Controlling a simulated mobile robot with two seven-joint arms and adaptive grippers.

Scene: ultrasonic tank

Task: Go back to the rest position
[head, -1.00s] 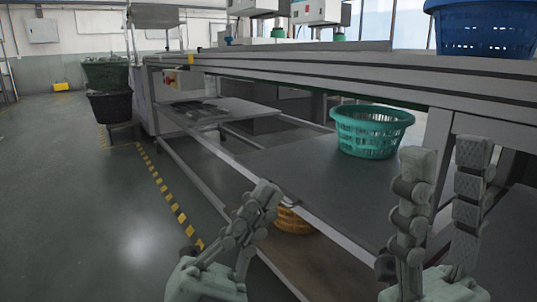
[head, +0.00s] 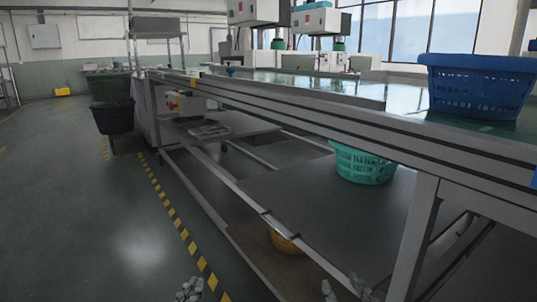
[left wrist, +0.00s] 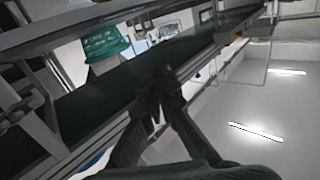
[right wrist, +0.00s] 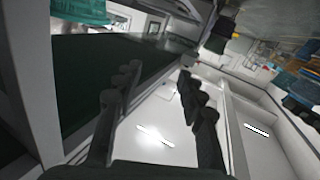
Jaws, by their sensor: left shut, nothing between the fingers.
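My left gripper (head: 190,290) shows only as fingertips at the bottom edge of the head view, over the floor by the yellow-black line. In the left wrist view its fingers (left wrist: 160,92) meet with nothing between them. My right gripper (head: 343,289) also shows only its fingertips at the bottom edge, in front of the lower shelf. In the right wrist view its fingers (right wrist: 158,82) stand well apart and empty. Most of both grippers and arms is out of the head view.
A long grey workbench (head: 290,107) runs along the right. A green basket (head: 362,165) stands on its lower shelf (head: 290,200), an orange basket (head: 287,243) below, and a blue basket (head: 475,85) on top. Dark bins (head: 112,105) stand further back. The floor at left (head: 90,220) is clear.

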